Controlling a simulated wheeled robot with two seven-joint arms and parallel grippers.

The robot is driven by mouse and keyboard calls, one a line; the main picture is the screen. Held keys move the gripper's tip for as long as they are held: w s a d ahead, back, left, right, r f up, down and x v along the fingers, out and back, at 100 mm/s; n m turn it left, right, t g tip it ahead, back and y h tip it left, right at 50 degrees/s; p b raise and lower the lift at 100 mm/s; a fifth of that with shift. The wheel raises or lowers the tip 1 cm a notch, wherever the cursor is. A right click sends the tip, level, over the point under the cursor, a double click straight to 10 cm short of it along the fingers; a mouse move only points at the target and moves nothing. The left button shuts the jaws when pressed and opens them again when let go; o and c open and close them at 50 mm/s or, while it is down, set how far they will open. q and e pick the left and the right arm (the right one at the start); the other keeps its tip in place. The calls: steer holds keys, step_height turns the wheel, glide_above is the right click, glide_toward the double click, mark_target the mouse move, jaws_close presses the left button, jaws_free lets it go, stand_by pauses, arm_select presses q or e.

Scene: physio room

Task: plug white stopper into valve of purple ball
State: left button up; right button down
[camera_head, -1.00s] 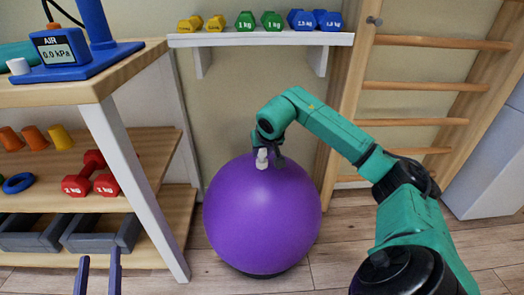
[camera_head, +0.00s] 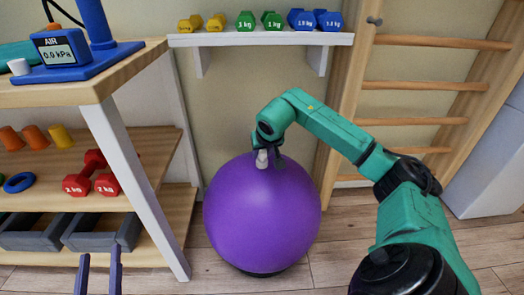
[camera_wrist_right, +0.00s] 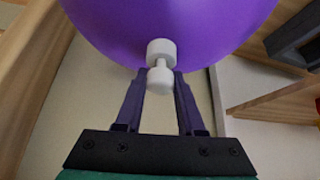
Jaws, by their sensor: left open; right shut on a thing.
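The large purple ball (camera_head: 262,215) stands on the floor in the middle of the head view and fills the top of the right wrist view (camera_wrist_right: 170,20). My right gripper (camera_head: 267,157) is at the top of the ball, shut on the white stopper (camera_head: 262,159). In the right wrist view the stopper (camera_wrist_right: 161,50) sits between the fingertips (camera_wrist_right: 161,74), its wider end against or just in front of the ball. The valve is hidden, and I cannot tell how deep the stopper sits. My left gripper (camera_head: 100,251) is open and empty at the bottom left.
A wooden table (camera_head: 90,92) with a blue air pump (camera_head: 65,55) and a small white piece (camera_head: 19,66) stands left, with shelves of dumbbells and cups below. A wall shelf (camera_head: 260,40) holds dumbbells behind the ball. Wall bars (camera_head: 420,86) rise at right.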

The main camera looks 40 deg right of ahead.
mark_target(262, 151)
steer(key=shift+r+p, duration=2.15)
steer(key=shift+r, duration=0.3)
